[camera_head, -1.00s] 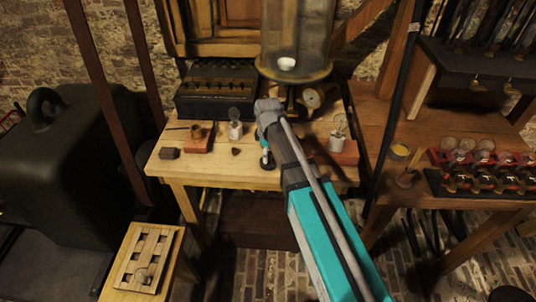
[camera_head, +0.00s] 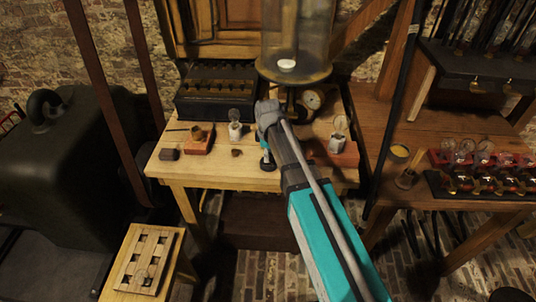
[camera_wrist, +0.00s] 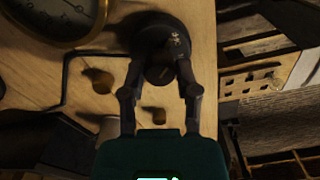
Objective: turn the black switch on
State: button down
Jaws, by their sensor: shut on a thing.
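The black switch (camera_wrist: 165,36) is a round black base with pale markings and a raised knob, seen at the top middle of the wrist view. My gripper (camera_wrist: 160,70) reaches it from below in that view, with one finger on each side of the knob. The fingers are shut on the knob, though the exact contact is dark and hard to see. In the head view, the switch (camera_head: 267,163) sits near the front edge of the light wooden table (camera_head: 215,172), partly hidden by my gripper (camera_head: 266,148).
A glass jar (camera_head: 296,40) and a dial (camera_head: 312,99) stand behind. A black box (camera_head: 215,105) sits at the back left. A side bench (camera_head: 440,120) with red racks is at right.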

jog(key=m, duration=0.4)
jog(key=shift+m, duration=0.3)
jog(key=m, duration=0.4)
jog(key=shift+m, duration=0.3)
jog(key=m, duration=0.4)
jog(key=shift+m, duration=2.2)
jog(key=shift+c, duration=1.8)
grip_release()
jog(key=shift+d, duration=0.1)
